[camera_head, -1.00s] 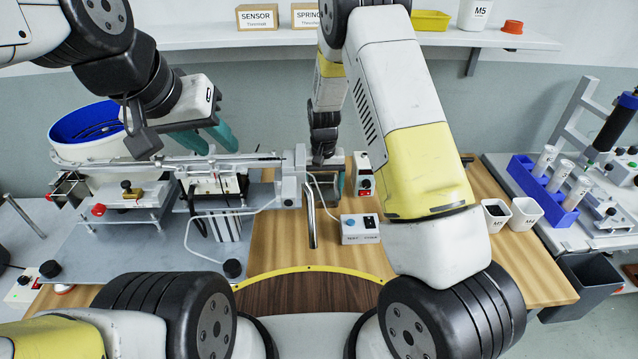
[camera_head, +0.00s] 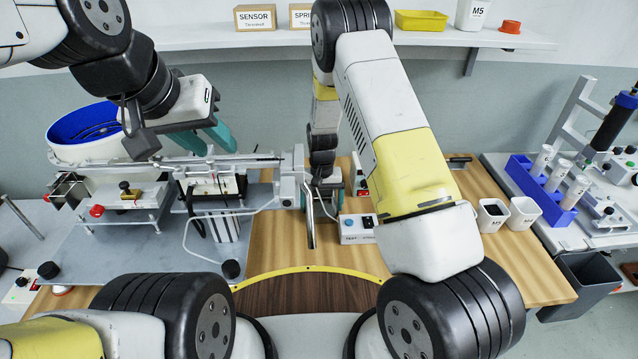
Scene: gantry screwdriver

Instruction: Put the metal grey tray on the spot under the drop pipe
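I cannot make out the metal grey tray for certain. A dark, thin object (camera_head: 459,160) lies on the wooden bench, partly behind my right arm, and may be part of it. The drop pipe (camera_head: 310,220) is a thin metal tube hanging down at the right end of the feeder rail. My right gripper (camera_head: 326,190) points down just right of and behind the pipe. Its teal fingertips are small and partly hidden, so its grasp is unclear. My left gripper (camera_head: 207,138) is open and empty above the rail, its two teal fingers apart.
A test box (camera_head: 357,229) stands right of the pipe. The feeder's blue-lined bowl (camera_head: 84,128) is at the left. Bare bench (camera_head: 275,245) shows left of the pipe.

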